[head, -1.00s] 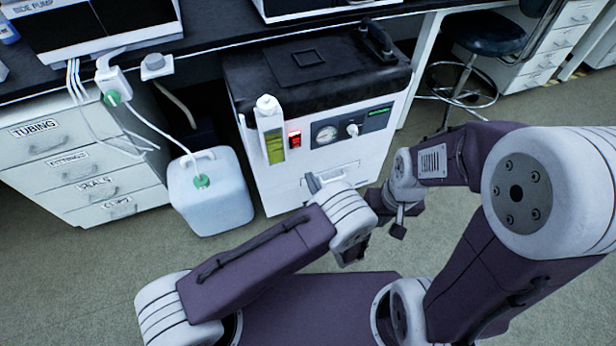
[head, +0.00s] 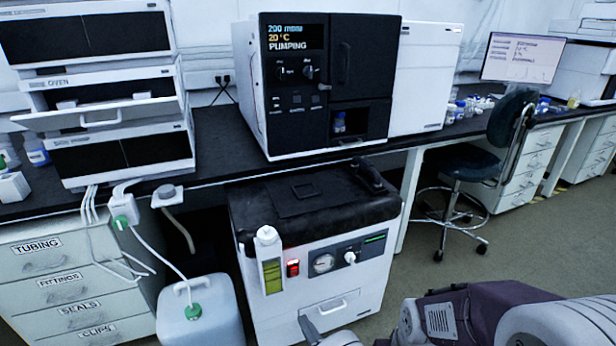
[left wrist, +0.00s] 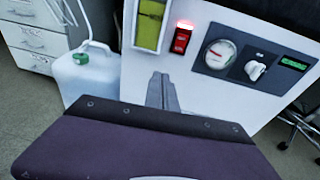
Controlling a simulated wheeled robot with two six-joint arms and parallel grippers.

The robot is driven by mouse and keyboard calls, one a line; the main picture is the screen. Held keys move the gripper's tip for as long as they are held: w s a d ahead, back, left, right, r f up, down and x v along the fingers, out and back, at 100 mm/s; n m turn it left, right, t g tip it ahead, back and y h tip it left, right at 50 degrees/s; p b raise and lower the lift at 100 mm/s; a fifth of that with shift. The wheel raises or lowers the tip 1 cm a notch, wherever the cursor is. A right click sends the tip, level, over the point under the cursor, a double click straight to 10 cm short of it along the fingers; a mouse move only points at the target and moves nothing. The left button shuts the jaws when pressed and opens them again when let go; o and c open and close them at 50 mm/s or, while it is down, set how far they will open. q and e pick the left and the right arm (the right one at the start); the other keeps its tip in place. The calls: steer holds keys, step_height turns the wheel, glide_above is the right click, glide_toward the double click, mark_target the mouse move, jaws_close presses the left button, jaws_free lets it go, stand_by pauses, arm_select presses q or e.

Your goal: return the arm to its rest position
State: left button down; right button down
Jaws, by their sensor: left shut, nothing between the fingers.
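My left gripper shows in the left wrist view as two grey fingers (left wrist: 163,92) closed together with nothing between them, in front of the white pump cabinet's face. In the head view only a small part of the left gripper (head: 309,328) shows at the bottom edge, in front of the cabinet's lower drawer. The rest of my left arm is below the picture. My right arm (head: 470,315) is folded in the lower right corner; its gripper is out of view.
The white cabinet (head: 325,295) with a black top, gauge and lit red switch stands below the bench. A white jug (head: 200,318) with tubing stands left of it, beside labelled drawers (head: 68,290). A stool (head: 470,165) stands at right. Floor between cabinet and stool is clear.

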arm_select(q)
steer(key=s+a+r+n+g+y, duration=0.1)
steer(key=s+a+r+n+g, duration=0.1)
steer(key=s+a+n+g, duration=0.6)
steer(key=s+a+r+n+g+y, duration=0.2)
steer(key=a+n+g, duration=0.35)
steer(key=a, duration=0.55)
steer(key=s+r+n+h, duration=0.2)
steer(key=n+h, duration=0.3)
steer(key=n, duration=0.4)
steer(key=s+d+r+n+h, duration=0.1)
steer(key=s+n+h, duration=0.3)
steer(key=n, duration=0.4)
steer(key=shift+d+r+n+h+b, duration=0.15)
steer(key=shift+r+n+h+b, duration=0.2)
steer(key=shift+h, duration=0.35)
arm_select(e)
steer(key=shift+w, duration=0.1)
arm_select(q)
steer(key=shift+s, duration=0.1)
